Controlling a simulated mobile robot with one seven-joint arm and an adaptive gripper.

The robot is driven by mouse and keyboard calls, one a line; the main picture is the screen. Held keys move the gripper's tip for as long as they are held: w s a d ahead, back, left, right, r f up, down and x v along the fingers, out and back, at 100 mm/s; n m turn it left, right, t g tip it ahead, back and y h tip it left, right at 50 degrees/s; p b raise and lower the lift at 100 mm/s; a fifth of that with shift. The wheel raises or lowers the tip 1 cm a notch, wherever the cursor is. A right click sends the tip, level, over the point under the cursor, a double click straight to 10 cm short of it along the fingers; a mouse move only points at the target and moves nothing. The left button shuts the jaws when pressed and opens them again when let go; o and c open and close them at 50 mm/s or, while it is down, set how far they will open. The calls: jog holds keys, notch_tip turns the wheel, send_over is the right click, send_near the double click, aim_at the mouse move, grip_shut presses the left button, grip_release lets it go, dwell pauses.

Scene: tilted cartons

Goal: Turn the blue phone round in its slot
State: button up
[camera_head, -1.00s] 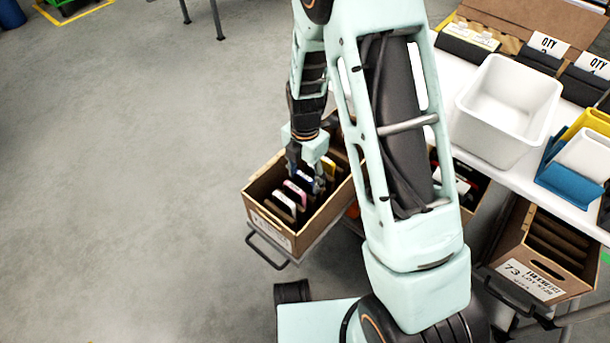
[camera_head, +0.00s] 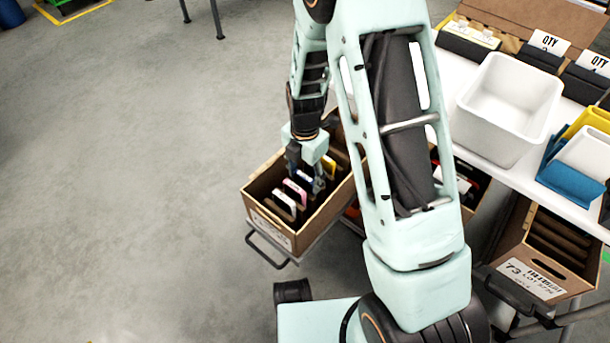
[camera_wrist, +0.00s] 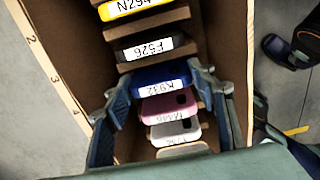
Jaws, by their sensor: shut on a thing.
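The blue phone (camera_wrist: 150,76) stands in a slot of the tilted carton (camera_head: 262,214), its top edge up, with a white label that reads upside down in the wrist view. My gripper (camera_wrist: 160,85) is shut on it, one finger at each end of its top edge. In the head view my gripper (camera_head: 306,170) reaches down into the carton, and the fingers and wrist largely hide the blue phone.
A black phone (camera_wrist: 150,48) and a yellow one (camera_wrist: 130,8) stand on one side of the blue phone. A pink phone (camera_wrist: 168,105) and a white one (camera_wrist: 175,131) stand on the other. Brown dividers separate them. The carton walls are close beside my fingers. A white bin (camera_head: 505,110) stands on the table at right.

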jog(key=o, duration=1.2)
jog(key=shift+c, duration=0.2)
notch_tip(320, 180, up, 12)
jog(key=shift+r, duration=0.1)
notch_tip(320, 180, up, 7)
jog(key=p, duration=0.6)
